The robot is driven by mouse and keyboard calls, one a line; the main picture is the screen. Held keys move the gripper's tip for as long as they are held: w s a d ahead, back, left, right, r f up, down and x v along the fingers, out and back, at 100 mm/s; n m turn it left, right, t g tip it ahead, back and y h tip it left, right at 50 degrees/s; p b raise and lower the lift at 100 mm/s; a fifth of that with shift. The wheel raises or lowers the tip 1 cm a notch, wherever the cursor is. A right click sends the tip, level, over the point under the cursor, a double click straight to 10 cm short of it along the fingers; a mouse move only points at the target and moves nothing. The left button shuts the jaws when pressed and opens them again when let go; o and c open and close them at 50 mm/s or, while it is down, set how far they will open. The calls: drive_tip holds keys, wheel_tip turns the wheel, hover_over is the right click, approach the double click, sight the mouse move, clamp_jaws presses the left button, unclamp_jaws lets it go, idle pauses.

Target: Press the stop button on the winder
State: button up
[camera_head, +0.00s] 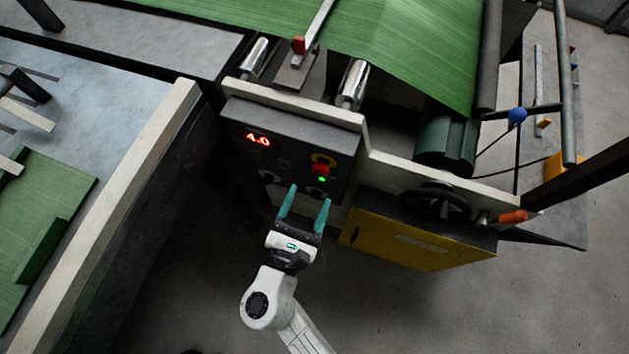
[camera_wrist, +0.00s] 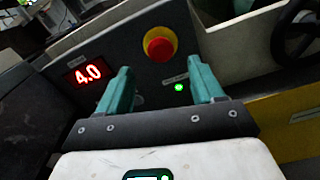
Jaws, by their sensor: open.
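The stop button is a red mushroom head on a yellow ring (camera_head: 320,168), on the right part of the winder's dark control panel (camera_head: 252,128). In the wrist view the red button (camera_wrist: 160,44) shows whole, above and between my two fingers. My gripper (camera_head: 308,195) has teal fingers that are spread apart with nothing between them. Its fingertips are in front of the lower part of the panel, below the button in the picture. The wrist view also shows the gripper (camera_wrist: 158,70) open. I cannot tell whether a fingertip touches the panel.
A red display (camera_head: 257,139) reads 4.0, and a green light (camera_head: 322,180) glows below the button. Knobs at the panel's bottom are partly hidden by my fingers. A yellow cabinet (camera_head: 415,240) and black handwheel (camera_head: 435,199) stand to the right. Bare floor lies below.

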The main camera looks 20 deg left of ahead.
drive_tip(key=s, duration=0.3)
drive_tip(key=shift+s, duration=0.3)
idle(0.3)
drive_tip(key=w+d+f+m+g+h, duration=0.15)
drive_tip(key=d+m+g+h, duration=0.25)
drive_tip(key=d+m, duration=0.6)
drive_tip(key=w+d+f+m+g+h, duration=0.1)
drive_tip(key=w+d+m+g+h, duration=0.35)
drive_tip(key=d, duration=0.95)
drive_tip(key=s+d+f+m+g+y, duration=0.25)
drive_tip(key=s+d+m+g, duration=0.4)
drive_tip(key=d+m, duration=0.4)
drive_tip(key=s+d+r+m+g+y, duration=0.1)
drive_tip(key=s+d+m+g+y, duration=0.1)
drive_tip(key=s+m+y, duration=0.3)
drive_tip(key=s+m, duration=0.3)
drive_tip(key=m, duration=0.1)
drive_tip(key=shift+s+d+r+y, duration=0.15)
drive_tip(key=shift+s+r+y, duration=0.15)
drive_tip(key=shift+y, duration=0.1)
